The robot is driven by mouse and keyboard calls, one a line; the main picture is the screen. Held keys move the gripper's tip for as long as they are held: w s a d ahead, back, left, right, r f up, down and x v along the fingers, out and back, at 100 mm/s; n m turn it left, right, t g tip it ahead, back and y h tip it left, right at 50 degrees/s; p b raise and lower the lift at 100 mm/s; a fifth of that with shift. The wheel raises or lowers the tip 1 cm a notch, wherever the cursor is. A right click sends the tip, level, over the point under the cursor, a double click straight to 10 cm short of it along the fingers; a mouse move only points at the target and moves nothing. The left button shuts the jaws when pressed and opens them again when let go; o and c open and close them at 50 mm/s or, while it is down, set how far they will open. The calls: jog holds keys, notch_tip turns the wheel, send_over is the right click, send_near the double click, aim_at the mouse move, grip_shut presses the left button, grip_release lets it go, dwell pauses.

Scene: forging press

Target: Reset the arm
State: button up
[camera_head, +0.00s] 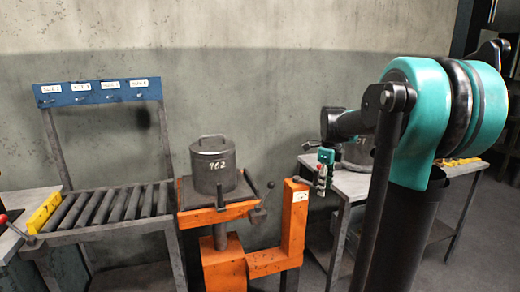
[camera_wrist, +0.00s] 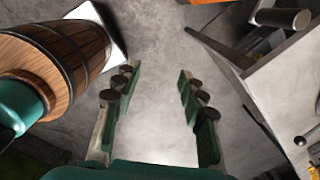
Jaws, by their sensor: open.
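My arm, teal and black, stands at the right of the head view. Its gripper (camera_head: 323,172) hangs in front of the left end of a grey table (camera_head: 350,186), apart from the orange lift. In the wrist view the two green fingers of my gripper (camera_wrist: 157,78) are spread apart. Only grey floor shows between them, and they hold nothing.
An orange lift (camera_head: 295,222) carries a grey lidded pot marked 762 (camera_head: 212,168). A roller conveyor (camera_head: 112,205) stands left of it, under a blue hook board (camera_head: 98,92). The wrist view shows a wooden barrel (camera_wrist: 72,55) at left and clear floor in the middle.

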jog(key=s+a+f+n+t, duration=0.1)
jog(key=s+a+f+n, duration=0.1)
jog(key=s+f+n, duration=0.7)
jog(key=s+a+f+n+t, duration=0.2)
jog(key=s+f+n, duration=0.7)
jog(key=s+n, duration=0.4)
jog(key=n, duration=0.3)
jog(key=shift+f+n+t, duration=0.3)
jog(key=shift+f, duration=0.1)
dwell(0.4)
